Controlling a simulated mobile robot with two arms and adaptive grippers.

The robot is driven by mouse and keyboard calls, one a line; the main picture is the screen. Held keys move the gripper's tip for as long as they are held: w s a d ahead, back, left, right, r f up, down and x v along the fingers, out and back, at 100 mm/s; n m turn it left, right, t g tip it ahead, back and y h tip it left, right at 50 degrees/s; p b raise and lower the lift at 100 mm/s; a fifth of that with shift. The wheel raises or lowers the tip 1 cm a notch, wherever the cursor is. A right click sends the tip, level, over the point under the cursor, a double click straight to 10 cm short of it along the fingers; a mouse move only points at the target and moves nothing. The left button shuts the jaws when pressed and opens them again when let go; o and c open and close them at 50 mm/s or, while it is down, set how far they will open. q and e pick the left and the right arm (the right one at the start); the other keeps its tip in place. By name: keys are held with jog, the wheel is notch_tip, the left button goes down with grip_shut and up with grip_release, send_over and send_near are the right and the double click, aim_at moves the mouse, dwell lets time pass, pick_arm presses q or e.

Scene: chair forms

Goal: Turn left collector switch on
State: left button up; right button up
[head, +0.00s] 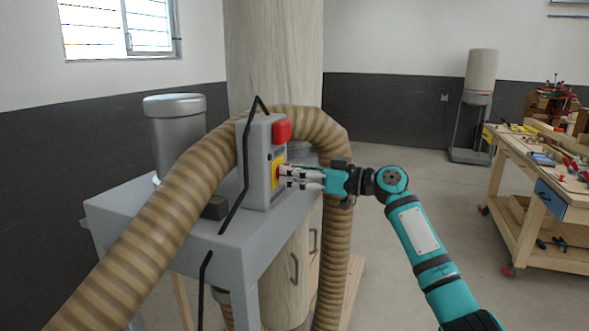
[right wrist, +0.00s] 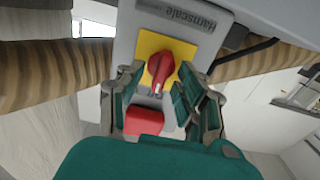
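The collector's grey switch box (head: 257,160) stands on a light grey metal housing (head: 190,240). On its right face is a yellow plate (head: 276,166) with a red rotary knob. In the right wrist view, the red knob (right wrist: 172,63) sits on the yellow plate (right wrist: 150,45), its grip slanted. My right gripper (head: 286,177) is at the knob. It also shows in the right wrist view (right wrist: 162,80), fingers apart, one on each side of the knob. Whether they touch it I cannot tell. The knob is mostly hidden in the head view. My left gripper is out of view.
A red block (head: 282,131) sits on the switch box above the plate. A thick ribbed hose (head: 170,205) arches around the box. A grey cylinder (head: 175,125) stands behind. A workbench (head: 545,175) with tools and another collector (head: 480,85) are at right. Floor between is clear.

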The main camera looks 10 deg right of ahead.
jog(key=c, duration=0.4)
grip_shut()
jog(key=shift+m, duration=0.3)
jog(key=shift+w+d+f+m+p, duration=0.1)
jog(key=shift+m+p, duration=0.55)
jog(key=shift+m, duration=3.65)
jog(key=shift+w+d+f+m+p, duration=0.1)
jog(key=shift+m+p, duration=0.5)
jog(key=shift+m, duration=3.7)
